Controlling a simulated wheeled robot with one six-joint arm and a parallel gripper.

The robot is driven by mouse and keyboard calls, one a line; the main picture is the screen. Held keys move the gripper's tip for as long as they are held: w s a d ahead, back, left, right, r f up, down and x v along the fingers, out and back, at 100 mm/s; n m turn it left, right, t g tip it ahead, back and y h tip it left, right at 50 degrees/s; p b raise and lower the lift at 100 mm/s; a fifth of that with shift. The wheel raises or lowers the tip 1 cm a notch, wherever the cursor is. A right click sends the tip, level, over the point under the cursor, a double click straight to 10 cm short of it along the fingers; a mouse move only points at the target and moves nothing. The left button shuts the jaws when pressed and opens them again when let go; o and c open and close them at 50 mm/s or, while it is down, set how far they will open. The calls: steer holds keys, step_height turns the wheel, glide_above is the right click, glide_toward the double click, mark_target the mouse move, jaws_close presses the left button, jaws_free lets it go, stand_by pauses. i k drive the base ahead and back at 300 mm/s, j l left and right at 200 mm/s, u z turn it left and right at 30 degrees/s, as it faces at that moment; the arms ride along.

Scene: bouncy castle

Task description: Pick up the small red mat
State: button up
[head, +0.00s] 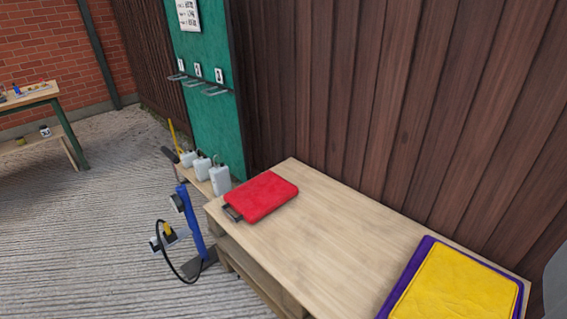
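The small red mat (262,196) lies flat near the far left end of a light wooden table (345,232). It is a rounded rectangle with a soft-looking surface. A dark grey piece (232,213) sticks out from its lower left edge, at the table's side. Nothing lies on top of the mat. My gripper's fingers do not show in the head view, so I cannot see how it stands to the mat.
A yellow mat (455,287) lies on a larger purple one (432,248) at the table's near right. Pale containers (221,180) and a blue upright pump-like device (191,222) stand left of the table. A dark plank wall (400,90) runs behind. The table's middle is clear.

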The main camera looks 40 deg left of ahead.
mark_target(256, 197)
steer(key=u, duration=1.35)
steer(key=i+j, duration=0.3)
steer(key=i+j+z, duration=0.15)
steer(key=j, duration=0.35)
steer(key=i+j, duration=0.35)
steer(key=i+z, duration=0.15)
steer(key=i, duration=0.25)
